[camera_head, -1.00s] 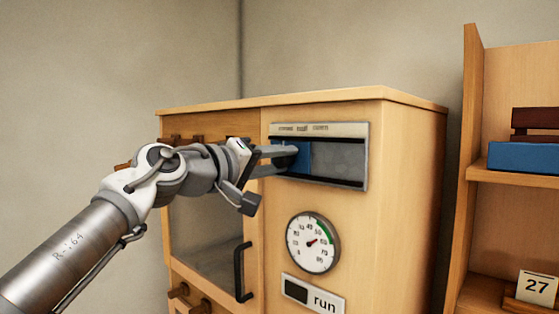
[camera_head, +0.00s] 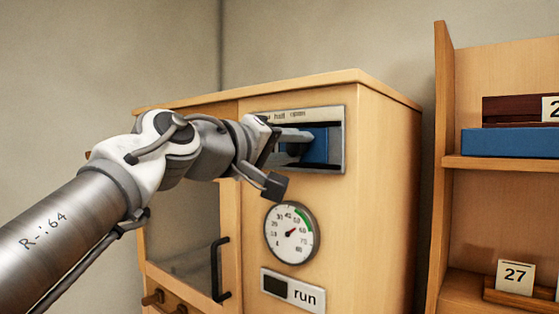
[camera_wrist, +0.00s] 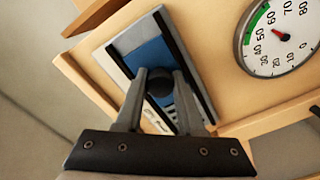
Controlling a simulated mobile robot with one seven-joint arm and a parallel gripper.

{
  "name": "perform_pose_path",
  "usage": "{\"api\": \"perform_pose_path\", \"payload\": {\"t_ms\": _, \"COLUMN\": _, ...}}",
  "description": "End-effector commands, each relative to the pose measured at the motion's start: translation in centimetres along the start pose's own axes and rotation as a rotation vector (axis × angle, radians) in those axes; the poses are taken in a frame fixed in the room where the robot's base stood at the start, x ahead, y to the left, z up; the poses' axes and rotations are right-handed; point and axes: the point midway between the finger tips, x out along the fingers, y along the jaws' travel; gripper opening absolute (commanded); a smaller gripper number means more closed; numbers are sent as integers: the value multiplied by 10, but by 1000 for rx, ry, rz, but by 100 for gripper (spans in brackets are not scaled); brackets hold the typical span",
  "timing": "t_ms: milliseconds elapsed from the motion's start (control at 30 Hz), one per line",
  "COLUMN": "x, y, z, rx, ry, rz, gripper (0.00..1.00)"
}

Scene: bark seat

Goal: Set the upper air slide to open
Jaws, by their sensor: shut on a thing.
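The upper air slide is a blue plate (camera_head: 318,147) in a dark-railed metal slot frame (camera_head: 338,162) high on the wooden cabinet. It stands in the right part of the slot, with a narrow grey strip to its right. The plate also shows in the wrist view (camera_wrist: 152,55). My gripper (camera_head: 304,146) is shut on the slide's dark round knob (camera_wrist: 160,84), one finger on each side. The labels above the slot are partly covered by my gripper; "half" and "open" seem readable.
Below the slot are a round gauge (camera_head: 292,233) and a "run" plate (camera_head: 293,290). A glass door with a black handle (camera_head: 220,270) is at the lower left. A shelf unit (camera_head: 445,160) stands to the right.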

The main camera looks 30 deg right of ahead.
Motion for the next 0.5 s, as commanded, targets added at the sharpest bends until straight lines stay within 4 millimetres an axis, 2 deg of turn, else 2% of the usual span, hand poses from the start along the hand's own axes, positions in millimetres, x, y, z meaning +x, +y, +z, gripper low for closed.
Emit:
{"api": "perform_pose_path", "payload": {"t_ms": 300, "x": 1, "y": 3, "z": 3, "rx": -2, "ry": -7, "rz": 3, "gripper": 0}}
{"api": "perform_pose_path", "payload": {"t_ms": 333, "x": 1, "y": 3, "z": 3, "rx": -2, "ry": -7, "rz": 3, "gripper": 43}}
{"api": "perform_pose_path", "payload": {"t_ms": 467, "x": 1, "y": 3, "z": 3, "rx": -2, "ry": -7, "rz": 3, "gripper": 67}}
{"api": "perform_pose_path", "payload": {"t_ms": 500, "x": 1, "y": 2, "z": 3, "rx": -2, "ry": -6, "rz": 2, "gripper": 68}}
